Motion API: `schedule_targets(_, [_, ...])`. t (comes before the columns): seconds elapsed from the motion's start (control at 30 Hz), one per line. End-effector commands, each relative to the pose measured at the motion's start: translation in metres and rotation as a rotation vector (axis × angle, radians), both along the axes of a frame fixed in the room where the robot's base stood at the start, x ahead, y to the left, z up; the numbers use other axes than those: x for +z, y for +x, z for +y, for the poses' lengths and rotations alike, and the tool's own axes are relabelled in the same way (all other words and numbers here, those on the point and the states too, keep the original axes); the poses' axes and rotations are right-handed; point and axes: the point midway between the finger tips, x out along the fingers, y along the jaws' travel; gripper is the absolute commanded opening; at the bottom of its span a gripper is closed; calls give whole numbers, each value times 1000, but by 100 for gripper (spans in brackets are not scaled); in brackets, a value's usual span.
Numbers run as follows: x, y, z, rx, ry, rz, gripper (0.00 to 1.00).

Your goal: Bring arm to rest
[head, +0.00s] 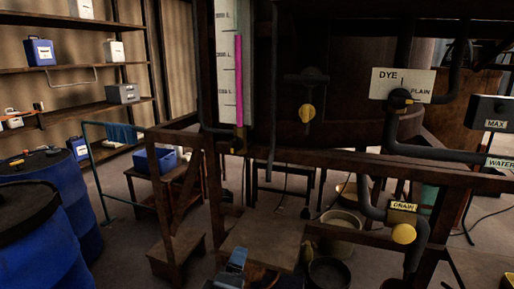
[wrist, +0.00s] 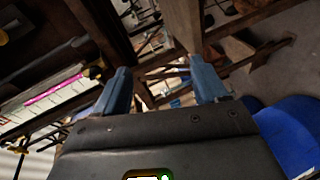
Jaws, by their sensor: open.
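My gripper (wrist: 161,82) shows in the wrist view with its two blue fingers spread wide apart. Nothing is between the fingers close to them; a wooden frame shows beyond. In the head view, a blue-grey part at the bottom edge, left of centre, appears to be my gripper (head: 235,262), low in front of the wooden vat stand (head: 300,155). The rest of my arm is not clearly seen in the head view.
The vat stand carries a dye/plain valve (head: 400,97), a drain valve (head: 403,233) and a level gauge with a pink column (head: 239,80). Blue barrels (head: 75,225) stand at left. Buckets (head: 340,222) sit under the stand. Shelves (head: 75,108) line the back left.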

Motion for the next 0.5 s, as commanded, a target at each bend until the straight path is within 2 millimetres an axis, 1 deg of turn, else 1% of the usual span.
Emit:
schedule_targets(0.03, [-25, -16, -14, 11, 41, 34, 72])
schedule_targets(0.1, [-50, -37, -28, 29, 107, 68, 72])
schedule_targets(0.17, [-68, -56, -40, 41, 166, 93, 72])
schedule_targets(0.2, [-79, -69, -48, 46, 206, 109, 72])
schedule_targets(0.27, [-93, -89, -60, 52, 267, 129, 72])
schedule_targets(0.33, [-108, -113, -75, 54, 339, 151, 72])
schedule_targets(0.47, [-124, -159, -100, 46, 475, 176, 72])
schedule_targets(0.5, [-128, -174, -108, 40, 518, 181, 72])
